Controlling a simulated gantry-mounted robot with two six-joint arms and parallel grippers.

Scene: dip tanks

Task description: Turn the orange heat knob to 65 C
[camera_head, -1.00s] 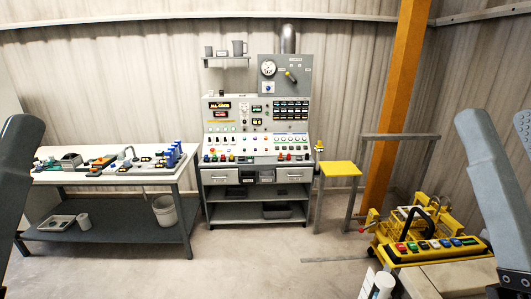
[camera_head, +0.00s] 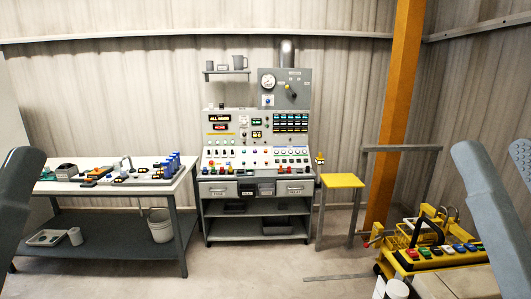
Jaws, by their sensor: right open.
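The control panel (camera_head: 229,138) stands at the back wall with many small knobs, buttons and lit displays. I cannot tell the orange heat knob or its 65 C mark apart at this size. A grey box (camera_head: 299,78) on the panel's top right carries a round white gauge (camera_head: 268,82) and a small yellow-tipped lever (camera_head: 289,89). My right arm comes in at the right edge, well in front of the panel and apart from it; its gripper is hard to make out and nothing is seen held. My left arm shows at the left edge, its gripper out of view.
A workbench (camera_head: 60,187) with tools stands left of the panel. A yellow-topped stool (camera_head: 343,180) stands to its right, near an orange post (camera_head: 397,110). A yellow unit with coloured buttons (camera_head: 444,255) is at lower right. The floor before the panel is clear.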

